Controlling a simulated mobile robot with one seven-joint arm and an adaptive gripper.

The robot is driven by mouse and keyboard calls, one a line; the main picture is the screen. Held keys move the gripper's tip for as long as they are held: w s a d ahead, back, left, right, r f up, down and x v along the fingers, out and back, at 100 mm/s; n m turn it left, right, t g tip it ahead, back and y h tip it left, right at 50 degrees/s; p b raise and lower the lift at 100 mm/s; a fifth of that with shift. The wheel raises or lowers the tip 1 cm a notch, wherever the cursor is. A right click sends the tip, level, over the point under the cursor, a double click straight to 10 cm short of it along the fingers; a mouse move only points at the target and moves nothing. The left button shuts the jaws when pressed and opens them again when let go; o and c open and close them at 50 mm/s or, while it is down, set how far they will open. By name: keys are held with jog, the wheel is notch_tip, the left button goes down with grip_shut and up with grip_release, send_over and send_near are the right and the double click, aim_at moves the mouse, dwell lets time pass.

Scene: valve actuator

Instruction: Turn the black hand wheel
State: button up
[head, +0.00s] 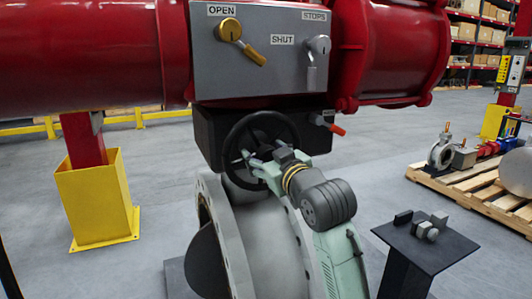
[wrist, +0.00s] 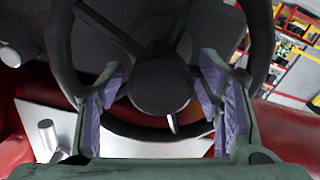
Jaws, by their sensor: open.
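The black hand wheel (head: 234,146) is mounted on a dark box under the grey panel in the head view. In the wrist view the wheel (wrist: 60,45) fills the upper middle, with its round hub (wrist: 158,88) at the centre and its spokes running out to the rim. My gripper (head: 262,167) is at the wheel's lower right part in the head view. In the wrist view my gripper (wrist: 158,90) is open, its purple-padded fingers on either side of the hub. I cannot tell whether the fingers touch the wheel.
The grey panel (head: 262,70) above carries a yellow OPEN lever (head: 240,38) and a grey STOPS lever (head: 316,58). A red-tipped handle (head: 330,125) sticks out right of the wheel. A grey flanged pipe (head: 235,235) lies below. A black stand (head: 428,245) is at right.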

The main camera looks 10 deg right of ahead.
jog(key=shift+c, duration=0.4)
grip_shut()
dwell(0.4)
